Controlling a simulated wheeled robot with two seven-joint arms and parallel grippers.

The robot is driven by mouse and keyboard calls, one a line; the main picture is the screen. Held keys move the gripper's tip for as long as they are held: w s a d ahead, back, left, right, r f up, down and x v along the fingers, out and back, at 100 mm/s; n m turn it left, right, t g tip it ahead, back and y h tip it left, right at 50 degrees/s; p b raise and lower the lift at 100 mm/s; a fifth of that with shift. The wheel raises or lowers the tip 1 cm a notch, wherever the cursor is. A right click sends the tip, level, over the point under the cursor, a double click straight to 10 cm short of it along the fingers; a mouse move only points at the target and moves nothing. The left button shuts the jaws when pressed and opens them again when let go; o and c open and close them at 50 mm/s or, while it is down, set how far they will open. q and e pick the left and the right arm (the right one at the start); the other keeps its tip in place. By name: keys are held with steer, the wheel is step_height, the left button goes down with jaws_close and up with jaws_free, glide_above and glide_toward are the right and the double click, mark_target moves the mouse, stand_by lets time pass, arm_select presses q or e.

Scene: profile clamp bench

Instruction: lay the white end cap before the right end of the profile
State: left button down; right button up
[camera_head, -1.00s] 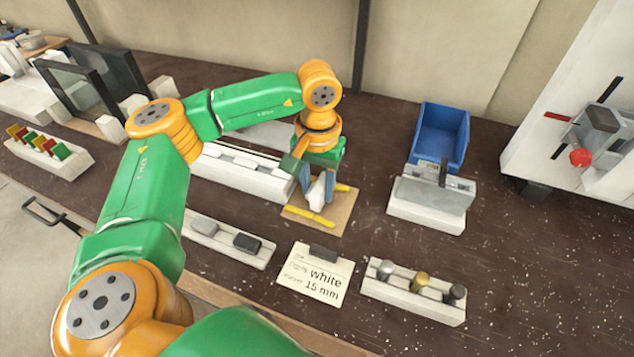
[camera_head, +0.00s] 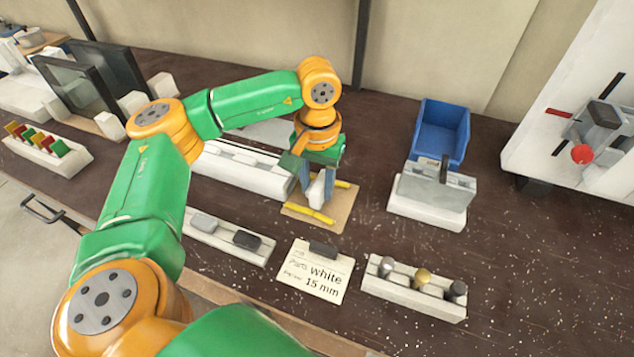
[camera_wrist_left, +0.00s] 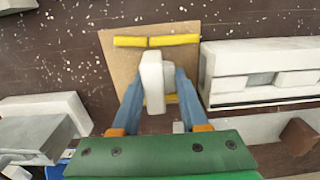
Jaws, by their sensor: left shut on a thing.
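The white end cap (camera_wrist_left: 152,82) is between the blue fingers of my left gripper (camera_wrist_left: 154,92). In the head view the cap (camera_head: 317,189) shows at the fingertips, and the gripper (camera_head: 318,190) is shut on it, pointing down over a tan board (camera_head: 340,212) with yellow strips. I cannot tell whether the cap touches the board. The pale profile (camera_head: 240,155) lies in a long white holder (camera_head: 243,176) left of the board, its right end close to the gripper. In the wrist view the profile (camera_wrist_left: 265,57) is right of the cap. My right gripper is not in view.
A white rack (camera_head: 215,242) holds a grey cap (camera_head: 204,222) and a black cap (camera_head: 247,240). A card (camera_head: 316,274) reads "white 15 mm". A rack (camera_head: 413,299) with several round pieces, a grey block (camera_head: 437,188) and a blue bin (camera_head: 442,132) stand to the right.

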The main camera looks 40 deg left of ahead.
arm_select(q)
steer(key=shift+f, duration=0.15)
steer(key=shift+f+b, duration=0.15)
steer(key=shift+b, duration=0.15)
steer(key=shift+c, duration=1.7)
jaws_free()
step_height(320, 180, up, 8)
steer(key=p, duration=0.6)
steer(key=shift+p, duration=0.4)
